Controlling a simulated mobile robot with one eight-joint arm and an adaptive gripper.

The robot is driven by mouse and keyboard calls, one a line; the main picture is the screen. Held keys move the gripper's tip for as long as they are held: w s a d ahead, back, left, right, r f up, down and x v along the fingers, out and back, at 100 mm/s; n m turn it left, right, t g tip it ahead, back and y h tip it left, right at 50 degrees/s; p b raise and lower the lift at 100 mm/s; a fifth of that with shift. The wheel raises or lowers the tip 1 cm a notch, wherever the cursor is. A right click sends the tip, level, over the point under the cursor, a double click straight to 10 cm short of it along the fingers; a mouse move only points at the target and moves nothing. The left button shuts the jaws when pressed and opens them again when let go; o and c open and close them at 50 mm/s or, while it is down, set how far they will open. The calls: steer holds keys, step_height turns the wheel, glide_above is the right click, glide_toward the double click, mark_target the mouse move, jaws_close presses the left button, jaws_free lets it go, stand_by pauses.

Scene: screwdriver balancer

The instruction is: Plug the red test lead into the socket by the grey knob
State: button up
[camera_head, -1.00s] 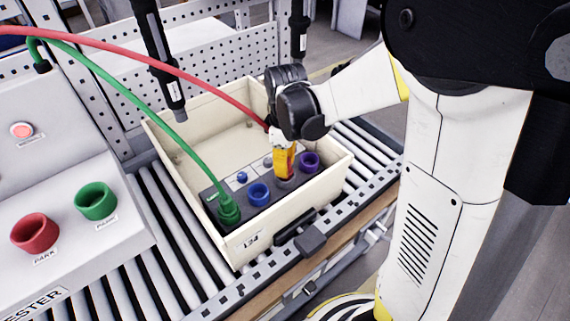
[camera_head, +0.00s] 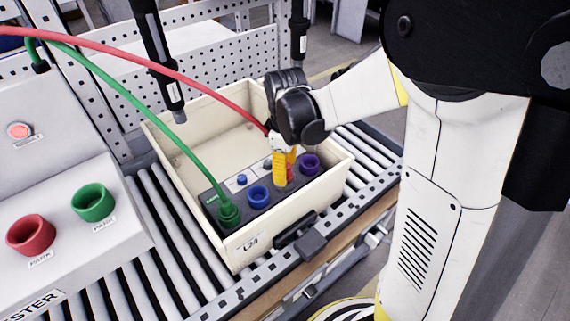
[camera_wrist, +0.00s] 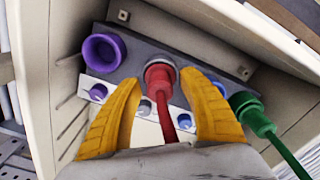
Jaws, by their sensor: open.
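The red test lead's plug (camera_wrist: 160,76) stands in a socket of the dark panel (camera_wrist: 205,62) between the purple and blue sockets; how deep it sits is not clear. A small grey knob (camera_wrist: 145,107) is right beside it. The red cable (camera_head: 205,82) runs from the upper left to my gripper. In the wrist view the red cable (camera_wrist: 168,124) passes between the fingers. My gripper (camera_head: 284,168) is open, with yellow fingers on either side of the plug and apart from it. In the wrist view my gripper (camera_wrist: 162,95) also shows this gap.
The cream bin (camera_head: 318,200) holds the panel on a roller conveyor. A green plug (camera_head: 228,212) with its cable sits at the left end. The blue socket (camera_head: 258,196) and purple socket (camera_head: 309,163) look empty. Black tools (camera_head: 165,60) hang behind. A grey tester (camera_head: 75,240) stands left.

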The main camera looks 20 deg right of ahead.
step_height(320, 180, up, 12)
steer(key=shift+f, duration=0.1)
steer(key=shift+s, duration=0.1)
stand_by(0.5)
steer(key=s+r+m+t, duration=0.1)
steer(key=s+m+t, duration=0.6)
steer(key=s+m, duration=0.3)
steer(key=shift+s, duration=1.25)
